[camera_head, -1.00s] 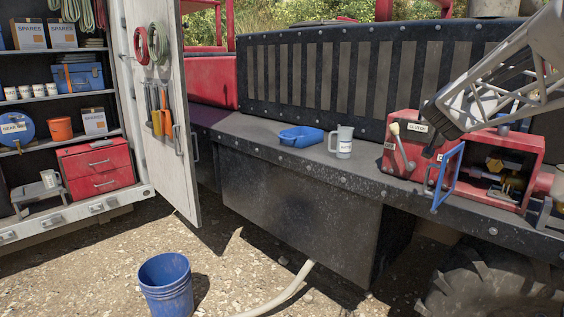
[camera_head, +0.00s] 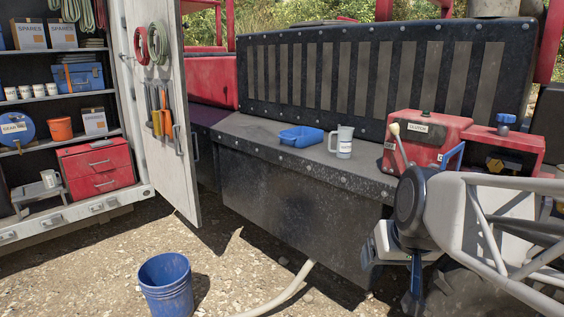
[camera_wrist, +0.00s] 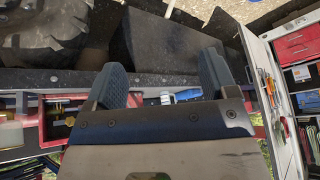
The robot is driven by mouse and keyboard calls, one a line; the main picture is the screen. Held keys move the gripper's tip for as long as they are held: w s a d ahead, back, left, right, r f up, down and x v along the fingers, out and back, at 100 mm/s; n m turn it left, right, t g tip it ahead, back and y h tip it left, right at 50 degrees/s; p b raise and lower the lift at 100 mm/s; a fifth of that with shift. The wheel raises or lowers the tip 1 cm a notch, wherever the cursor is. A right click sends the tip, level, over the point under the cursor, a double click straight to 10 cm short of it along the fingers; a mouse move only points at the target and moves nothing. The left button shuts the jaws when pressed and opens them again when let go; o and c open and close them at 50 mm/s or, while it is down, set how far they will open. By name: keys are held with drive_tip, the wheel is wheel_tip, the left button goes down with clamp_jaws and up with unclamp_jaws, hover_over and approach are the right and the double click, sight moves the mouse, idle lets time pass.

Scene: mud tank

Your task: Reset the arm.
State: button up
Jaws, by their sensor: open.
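My gripper (camera_head: 390,291) hangs low at the right in the head view, in front of the dark deck's edge. Its fingers point down and look apart and empty. In the wrist view, the two dark fingers of my gripper (camera_wrist: 165,78) stand well apart with nothing held between them. The box's lever with a pale knob (camera_head: 395,128) leans up and left. A blue handle (camera_head: 455,154) on the box shows only in part.
A blue tray (camera_head: 301,137) and a grey mug (camera_head: 344,143) stand on the deck (camera_head: 250,131). A blue bucket (camera_head: 166,285) and a pale hose are on the gravel. An open white cabinet door (camera_head: 165,120) with tools stands left. A large tyre is partly behind my arm.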

drive_tip(key=s+f+g, duration=0.3)
drive_tip(key=s+f, duration=0.3)
drive_tip(key=s, duration=0.4)
drive_tip(key=shift+a+h, duration=0.35)
drive_tip(key=shift+h, duration=0.05)
